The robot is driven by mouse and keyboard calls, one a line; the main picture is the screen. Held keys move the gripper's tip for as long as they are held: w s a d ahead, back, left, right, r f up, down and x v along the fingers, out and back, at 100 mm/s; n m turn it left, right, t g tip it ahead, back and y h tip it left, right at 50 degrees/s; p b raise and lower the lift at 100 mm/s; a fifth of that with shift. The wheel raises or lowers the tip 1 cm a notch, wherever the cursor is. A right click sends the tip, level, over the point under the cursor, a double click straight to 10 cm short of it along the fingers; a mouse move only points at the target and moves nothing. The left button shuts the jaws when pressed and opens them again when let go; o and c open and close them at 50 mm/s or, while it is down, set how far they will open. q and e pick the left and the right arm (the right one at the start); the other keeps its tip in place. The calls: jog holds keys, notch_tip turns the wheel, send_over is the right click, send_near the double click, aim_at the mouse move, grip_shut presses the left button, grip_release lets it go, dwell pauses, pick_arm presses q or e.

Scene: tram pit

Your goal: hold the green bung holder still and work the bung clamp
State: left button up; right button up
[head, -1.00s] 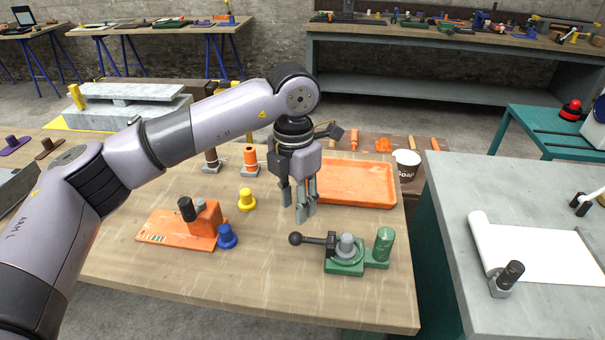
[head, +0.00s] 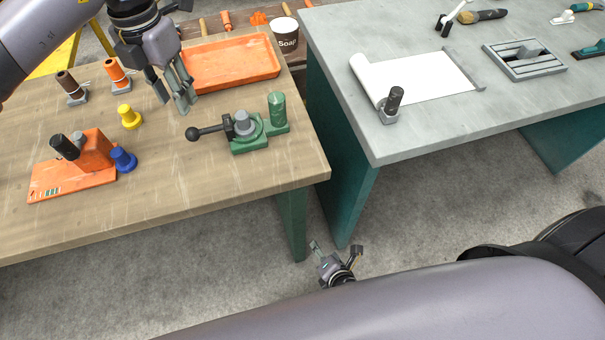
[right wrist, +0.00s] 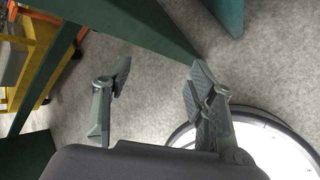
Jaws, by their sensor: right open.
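The green bung holder (head: 250,146) sits on the wooden bench near its right front edge. It has a green upright post (head: 278,112) at its right and a grey bung (head: 242,124) in its middle. The bung clamp's dark lever (head: 212,131) points left and ends in a black ball. My left gripper (head: 174,101) hangs above the bench, to the upper left of the holder, with its fingers apart and empty, touching nothing. My right gripper (head: 337,248) is low beside the benches, well away from the holder. Its spread, empty fingers show in the right wrist view (right wrist: 160,75).
An orange tray (head: 232,84) lies behind the holder. An orange block fixture (head: 75,180), a blue bung (head: 123,160) and a yellow bung (head: 129,117) stand to the left. A grey-topped bench (head: 440,128) stands to the right, across a narrow gap. A bench leg (head: 293,222) is near my right gripper.

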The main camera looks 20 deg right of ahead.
aim_at(280, 113)
jog(key=w+a+r+n+t, duration=0.2)
jog(key=r+n+t, duration=0.15)
jog(key=r, duration=0.85)
jog(key=w+a+r+n+t, duration=0.1)
jog(key=w+r+n+t, duration=0.2)
jog(key=r, duration=1)
jog(key=w+a+r+n+t, duration=0.1)
jog(key=a+r+n+t, duration=0.3)
jog(key=r, duration=0.8)
jog(key=shift+n+g, duration=0.45)
jog(key=shift+g, duration=0.2)
jog(key=w, duration=0.5)
jog(key=w+d, duration=0.1)
jog(key=w, duration=0.5)
jog(key=w+d, duration=0.1)
jog(key=w, duration=0.4)
jog(key=shift+w, duration=0.35)
jog(key=shift+c, duration=0.4)
grip_shut()
jog(key=shift+c, duration=1.4)
grip_release()
